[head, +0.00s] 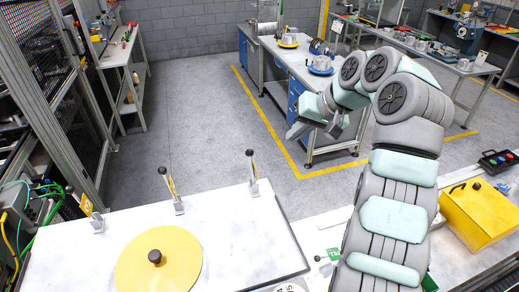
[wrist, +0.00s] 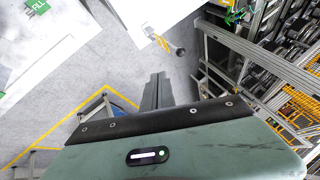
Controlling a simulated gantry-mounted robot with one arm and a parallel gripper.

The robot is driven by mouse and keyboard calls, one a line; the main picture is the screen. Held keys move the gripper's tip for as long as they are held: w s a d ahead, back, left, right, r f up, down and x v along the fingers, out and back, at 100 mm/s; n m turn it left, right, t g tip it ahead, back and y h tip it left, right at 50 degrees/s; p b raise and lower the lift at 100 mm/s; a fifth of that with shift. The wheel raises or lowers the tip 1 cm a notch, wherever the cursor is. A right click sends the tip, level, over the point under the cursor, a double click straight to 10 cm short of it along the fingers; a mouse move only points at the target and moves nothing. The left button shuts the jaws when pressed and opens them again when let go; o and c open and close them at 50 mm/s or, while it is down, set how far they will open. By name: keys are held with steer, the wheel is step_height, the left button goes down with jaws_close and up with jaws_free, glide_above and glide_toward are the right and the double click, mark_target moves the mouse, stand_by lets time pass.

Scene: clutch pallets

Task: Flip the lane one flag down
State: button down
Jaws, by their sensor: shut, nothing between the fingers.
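Three lever flags with black knobs and yellow plates stand along the far edge of the white table: a left flag (head: 86,206), a middle flag (head: 173,188) and a right flag (head: 253,174). All three stand up, with the left and middle levers leaning left. I cannot read which is lane one. My gripper (head: 297,131) hangs beyond the table, up and right of the right flag. In the wrist view my gripper (wrist: 158,78) is shut and empty, apart from one flag (wrist: 162,43) ahead at a white table's edge; I cannot tell which flag this is.
A yellow disc (head: 185,268) with a black knob lies on the white table (head: 75,250). A yellow box (head: 480,213) stands at right. A metal frame (head: 50,150) with cables is at left. Grey floor (head: 205,130) is clear behind the table.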

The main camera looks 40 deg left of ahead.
steer(key=s+a+f+p, duration=0.2)
steer(key=a+f+p, duration=0.2)
steer(key=a+f, duration=0.4)
steer(key=shift+a+f, duration=0.4)
steer(key=shift+a, duration=0.05)
steer(key=shift+s+a, duration=0.15)
steer(key=shift+s, duration=0.05)
